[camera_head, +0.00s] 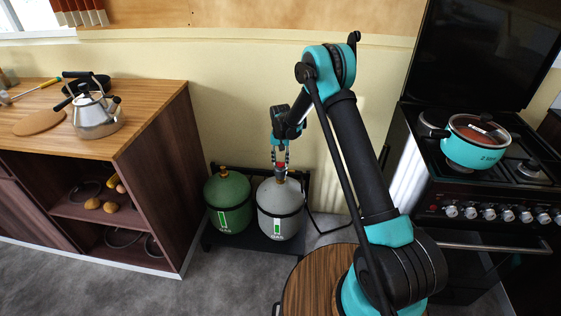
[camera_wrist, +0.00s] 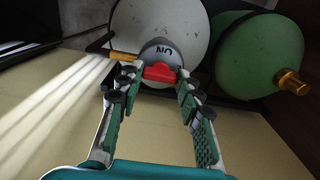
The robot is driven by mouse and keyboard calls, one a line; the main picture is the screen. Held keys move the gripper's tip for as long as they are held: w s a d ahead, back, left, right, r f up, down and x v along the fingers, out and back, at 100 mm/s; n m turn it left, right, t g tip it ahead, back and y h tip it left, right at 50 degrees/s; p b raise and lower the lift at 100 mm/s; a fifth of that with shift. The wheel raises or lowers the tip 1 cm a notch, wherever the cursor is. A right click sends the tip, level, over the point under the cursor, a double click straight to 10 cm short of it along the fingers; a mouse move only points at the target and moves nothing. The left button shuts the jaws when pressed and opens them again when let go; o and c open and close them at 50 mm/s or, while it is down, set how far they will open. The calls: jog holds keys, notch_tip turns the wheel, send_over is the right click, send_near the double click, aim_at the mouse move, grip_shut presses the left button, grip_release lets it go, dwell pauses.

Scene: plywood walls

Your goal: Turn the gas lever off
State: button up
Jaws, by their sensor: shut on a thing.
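The white gas cylinder (camera_head: 281,200) stands upright on a low dark base, right of the green cylinder (camera_head: 228,200). In the wrist view, the white cylinder (camera_wrist: 130,30) has a grey regulator (camera_wrist: 161,51) on top, marked with the letters "ON". A red lever (camera_wrist: 160,72) sits at the regulator's near edge. My gripper (camera_wrist: 157,83) has its two fingertips on either side of the red lever and is shut on it. In the head view, my gripper (camera_head: 280,160) reaches down onto the top of the white cylinder.
A wooden cabinet (camera_head: 175,180) with a kettle (camera_head: 96,115) stands left of the cylinders. A stove (camera_head: 490,215) with a teal pot (camera_head: 474,145) is at right. A round wooden top (camera_head: 310,285) is in front. The yellow wall is close behind the cylinders.

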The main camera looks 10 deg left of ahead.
jog(key=o, duration=1.2)
jog(key=shift+c, duration=0.2)
notch_tip(320, 180, up, 12)
